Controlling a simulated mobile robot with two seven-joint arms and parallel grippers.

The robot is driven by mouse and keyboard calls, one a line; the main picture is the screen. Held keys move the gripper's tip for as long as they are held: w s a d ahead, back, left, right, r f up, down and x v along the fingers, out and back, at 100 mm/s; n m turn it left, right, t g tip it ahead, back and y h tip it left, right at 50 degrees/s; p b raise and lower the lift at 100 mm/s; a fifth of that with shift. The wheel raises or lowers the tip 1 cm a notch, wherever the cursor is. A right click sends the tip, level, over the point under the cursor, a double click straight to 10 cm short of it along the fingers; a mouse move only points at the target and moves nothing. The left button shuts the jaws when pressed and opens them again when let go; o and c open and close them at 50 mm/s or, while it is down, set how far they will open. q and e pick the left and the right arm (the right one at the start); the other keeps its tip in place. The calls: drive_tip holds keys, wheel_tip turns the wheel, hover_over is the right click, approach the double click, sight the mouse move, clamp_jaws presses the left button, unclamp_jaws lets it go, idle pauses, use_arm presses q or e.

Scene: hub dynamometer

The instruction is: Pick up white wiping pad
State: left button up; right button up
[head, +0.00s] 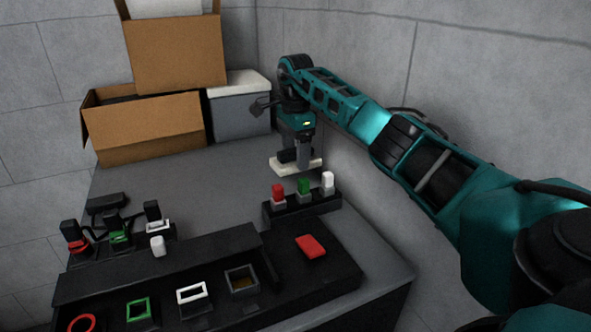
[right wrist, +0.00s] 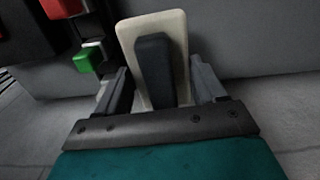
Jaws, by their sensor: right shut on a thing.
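The white wiping pad (head: 284,168) is a flat pale block with a dark handle on top, near the back right of the grey table by the wall. My right gripper (head: 297,154) is above it, pointing down, with its fingers shut on the pad's dark handle. In the right wrist view the white wiping pad (right wrist: 176,24) and its dark handle (right wrist: 155,70) lie between the two fingers of the right gripper (right wrist: 160,90). I cannot tell whether the pad touches the table. My left gripper is not in view.
A dark rack with red, green and white capped blocks (head: 304,187) stands just in front of the pad. A black console with coloured frames (head: 190,293) and a red block (head: 311,246) fills the front. Cardboard boxes (head: 150,125) and a grey bin (head: 240,108) stand behind.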

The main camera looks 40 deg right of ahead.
sight(295, 150)
wheel_tip(295, 150, up, 13)
drive_tip(key=p, duration=0.1)
drive_tip(key=shift+f, duration=0.1)
drive_tip(key=o, duration=0.5)
drive_tip(key=c, duration=0.4)
drive_tip(key=shift+a+f, duration=0.1)
